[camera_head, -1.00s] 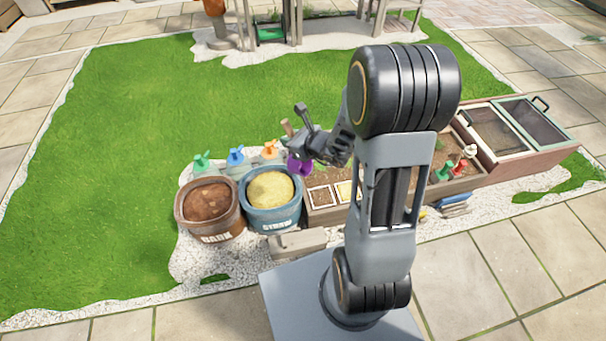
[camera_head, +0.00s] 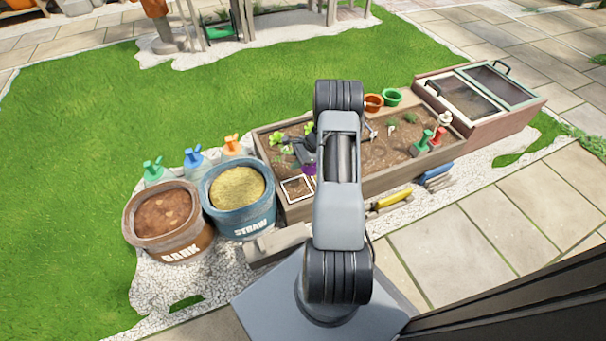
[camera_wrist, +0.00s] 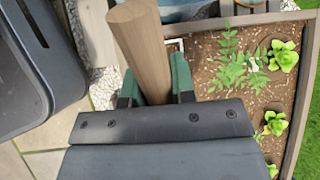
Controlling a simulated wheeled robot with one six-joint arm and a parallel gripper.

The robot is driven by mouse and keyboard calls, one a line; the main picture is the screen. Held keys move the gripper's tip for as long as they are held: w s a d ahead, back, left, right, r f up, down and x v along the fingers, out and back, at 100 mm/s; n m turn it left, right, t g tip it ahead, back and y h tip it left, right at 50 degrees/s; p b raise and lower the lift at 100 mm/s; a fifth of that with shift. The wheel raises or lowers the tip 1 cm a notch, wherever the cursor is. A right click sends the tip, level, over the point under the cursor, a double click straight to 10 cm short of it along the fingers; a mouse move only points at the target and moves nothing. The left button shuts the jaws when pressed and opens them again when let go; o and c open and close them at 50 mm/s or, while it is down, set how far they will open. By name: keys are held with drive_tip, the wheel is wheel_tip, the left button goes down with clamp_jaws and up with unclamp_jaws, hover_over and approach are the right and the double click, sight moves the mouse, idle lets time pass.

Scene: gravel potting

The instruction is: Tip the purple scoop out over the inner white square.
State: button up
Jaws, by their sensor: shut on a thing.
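My gripper (camera_head: 303,152) is shut on a wooden handle (camera_wrist: 140,45), which stands between its two green finger pads in the wrist view. In the head view the purple scoop (camera_head: 309,169) shows as a small patch below the gripper, over the planter bed, partly hidden by my arm. Its bowl is not visible in the wrist view, so its contents and tilt cannot be told. A white square frame (camera_head: 297,188) lies on the soil at the bed's near left corner. Any square further right is hidden behind my arm. A piece of white frame edge (camera_wrist: 174,44) shows beside the handle.
The bark tub (camera_head: 168,248) and straw tub (camera_head: 232,223) stand left of the wooden planter (camera_head: 400,176). Seedlings (camera_head: 277,138) grow behind my gripper. Orange (camera_head: 373,102) and green (camera_head: 392,97) pots, green (camera_head: 421,142) and red (camera_head: 438,136) items stand on the right.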

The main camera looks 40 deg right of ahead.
wheel_tip(320, 180, down, 6)
drive_tip(key=s+d+n+g+h+p, duration=0.1)
drive_tip(key=h, duration=0.4)
drive_tip(key=shift+w+a+p+v, duration=0.1)
drive_tip(key=shift+a+p+v, duration=0.05)
drive_tip(key=shift+p+v, duration=0.8)
drive_tip(key=shift+w+a+p+v, duration=0.1)
drive_tip(key=shift+a+p+v, duration=0.05)
drive_tip(key=shift+p+v, duration=0.75)
drive_tip(key=shift+r, duration=0.25)
